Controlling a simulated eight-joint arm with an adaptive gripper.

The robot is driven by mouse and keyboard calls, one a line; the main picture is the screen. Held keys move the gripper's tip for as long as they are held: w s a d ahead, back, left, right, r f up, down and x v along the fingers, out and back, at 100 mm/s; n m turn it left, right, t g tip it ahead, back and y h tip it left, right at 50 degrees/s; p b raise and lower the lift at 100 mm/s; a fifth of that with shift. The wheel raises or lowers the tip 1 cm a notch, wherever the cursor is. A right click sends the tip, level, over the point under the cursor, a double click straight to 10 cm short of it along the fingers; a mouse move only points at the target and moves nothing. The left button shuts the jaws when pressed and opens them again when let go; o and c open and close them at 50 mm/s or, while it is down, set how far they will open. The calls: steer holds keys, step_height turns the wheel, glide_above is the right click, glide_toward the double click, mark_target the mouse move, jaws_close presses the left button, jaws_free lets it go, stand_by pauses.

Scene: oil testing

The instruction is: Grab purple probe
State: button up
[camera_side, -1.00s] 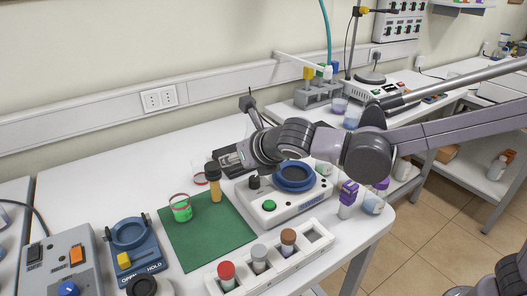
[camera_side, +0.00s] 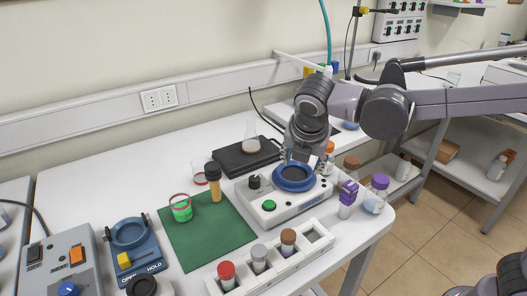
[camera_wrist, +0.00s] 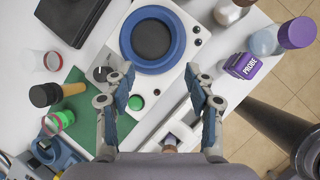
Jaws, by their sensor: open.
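The purple probe (camera_side: 347,197) has a purple block top and a pale lower body. It stands upright on the white table at the right of the white device. In the wrist view the probe (camera_wrist: 243,66) shows its "PROBE" label, to the right of the right finger and outside the jaws. My gripper (camera_wrist: 159,72) is open and empty; its two fingers are spread over the device with the blue ring. In the side view my gripper (camera_side: 300,160) points down above that ring, to the left of the probe. Its fingertips are partly hard to make out there.
A purple-capped bottle (camera_side: 376,193) stands just right of the probe. The white device with a blue ring (camera_side: 294,178) lies under my gripper. A white rack (camera_side: 246,277) with several capped tubes is in front. A black plate (camera_side: 240,160) with a flask is behind.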

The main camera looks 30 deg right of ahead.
mark_target(348, 186)
steer(key=s+d+r+m+g, duration=0.2)
steer(key=s+d+m+g, duration=0.25)
steer(key=s+m, duration=0.2)
steer(key=shift+h, duration=0.5)
steer(key=x, duration=0.5)
steer(key=shift+s+f, duration=0.25)
steer(key=shift+s, duration=0.15)
steer(key=shift+x, duration=2.7)
steer(key=shift+s, duration=0.2)
jaws_close()
